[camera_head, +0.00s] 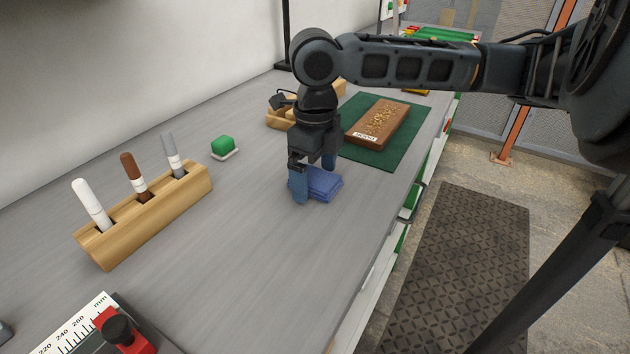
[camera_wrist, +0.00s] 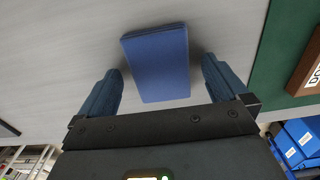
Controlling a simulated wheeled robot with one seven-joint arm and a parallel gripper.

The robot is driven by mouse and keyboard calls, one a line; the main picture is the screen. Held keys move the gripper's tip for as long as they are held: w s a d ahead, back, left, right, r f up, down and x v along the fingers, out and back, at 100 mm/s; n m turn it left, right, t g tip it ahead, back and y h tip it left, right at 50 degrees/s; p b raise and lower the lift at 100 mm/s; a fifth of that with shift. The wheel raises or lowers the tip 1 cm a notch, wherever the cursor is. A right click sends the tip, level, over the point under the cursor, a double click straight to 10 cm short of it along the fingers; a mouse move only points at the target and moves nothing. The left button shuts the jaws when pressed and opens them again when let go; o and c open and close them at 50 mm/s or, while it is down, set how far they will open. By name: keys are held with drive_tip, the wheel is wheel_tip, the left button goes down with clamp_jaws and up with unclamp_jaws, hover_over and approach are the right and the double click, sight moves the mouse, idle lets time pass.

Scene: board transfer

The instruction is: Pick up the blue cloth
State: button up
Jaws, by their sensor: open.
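The blue cloth (camera_head: 322,184) lies folded in a small flat stack on the grey bench, near the bench's right edge. My gripper (camera_head: 314,180) is open and points down at the cloth, with one finger in front of its left side. In the wrist view, the cloth (camera_wrist: 157,62) sits ahead of and between the two spread blue fingers of my gripper (camera_wrist: 163,88), with a gap on both sides. The fingers do not close on it. Whether the fingertips touch the bench cannot be told.
A green mat (camera_head: 366,157) with a brown engraved board (camera_head: 378,123) lies behind the cloth. A wooden holder (camera_head: 150,222) with several markers and a green block (camera_head: 223,146) stand to the left. A ruler with a red clamp (camera_head: 125,330) is at the front. Bare bench surrounds the cloth's front.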

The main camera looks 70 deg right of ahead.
sight(315, 177)
drive_tip(key=c, duration=1.2)
drive_tip(key=shift+r, duration=0.1)
drive_tip(key=shift+r, duration=0.6)
wheel_tip(315, 177, up, 3)
drive_tip(key=s+d+r, duration=0.1)
drive_tip(key=d+r, duration=0.1)
drive_tip(key=d, duration=0.1)
drive_tip(key=s+d+r, duration=0.2)
drive_tip(key=d, duration=0.2)
drive_tip(key=s+d+r, duration=0.2)
drive_tip(key=d, duration=0.1)
drive_tip(key=shift+s+d+r+b, duration=0.2)
drive_tip(key=shift+r+b, duration=0.1)
drive_tip(key=shift+b, duration=0.1)
